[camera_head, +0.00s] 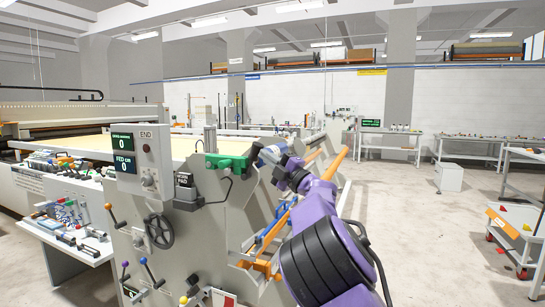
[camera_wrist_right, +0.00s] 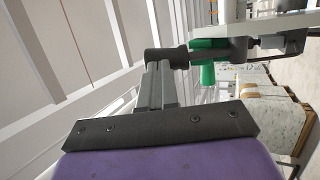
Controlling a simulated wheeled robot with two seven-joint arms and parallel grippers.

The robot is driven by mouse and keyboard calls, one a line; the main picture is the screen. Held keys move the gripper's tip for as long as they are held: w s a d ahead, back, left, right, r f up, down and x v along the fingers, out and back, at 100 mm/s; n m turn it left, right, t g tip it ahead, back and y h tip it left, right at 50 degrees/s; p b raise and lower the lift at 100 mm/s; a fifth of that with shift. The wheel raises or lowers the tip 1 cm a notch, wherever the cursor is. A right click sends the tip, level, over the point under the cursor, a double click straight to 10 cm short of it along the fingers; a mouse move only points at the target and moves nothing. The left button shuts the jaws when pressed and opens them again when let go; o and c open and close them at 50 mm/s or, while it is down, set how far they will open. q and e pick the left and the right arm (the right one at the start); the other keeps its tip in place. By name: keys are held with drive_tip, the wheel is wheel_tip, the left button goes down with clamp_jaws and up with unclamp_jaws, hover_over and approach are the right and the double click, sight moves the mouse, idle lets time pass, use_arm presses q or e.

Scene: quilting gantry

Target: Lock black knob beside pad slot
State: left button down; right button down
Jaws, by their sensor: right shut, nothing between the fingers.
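My right gripper (camera_head: 257,150) reaches in from the lower right to the right end of a green bracket (camera_head: 226,162) on the machine's side. In the wrist view its two grey fingers (camera_wrist_right: 158,84) are together and empty. A dark round knob (camera_wrist_right: 166,61) with a rod lies right at the fingertips there; I cannot tell if they touch. The green bracket (camera_wrist_right: 207,45) shows beside it in that view. My left gripper is not in view.
A control box (camera_head: 140,160) marked END and a black handwheel (camera_head: 159,231) stand on the machine's side, left of the bracket. Orange rails (camera_head: 276,230) run beside my right arm. A parts-covered side table (camera_head: 68,237) is at left. The floor (camera_head: 420,240) at right is open.

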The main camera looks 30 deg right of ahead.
sight(258, 147)
drive_tip(key=g+p, duration=0.1)
drive_tip(key=w+a+r+g+p, duration=0.1)
drive_tip(key=w+r+n+g+p, duration=0.1)
drive_tip(key=p, duration=0.1)
drive_tip(key=shift+w+a+r+h, duration=0.1)
drive_tip(key=shift+a+r+h, duration=0.15)
drive_tip(key=shift+a+h, duration=0.05)
drive_tip(key=shift+w+a+r+p, duration=0.1)
drive_tip(key=shift+w+a+p, duration=0.1)
drive_tip(key=shift+w+p, duration=0.2)
drive_tip(key=shift+s, duration=0.1)
drive_tip(key=shift+r, duration=0.1)
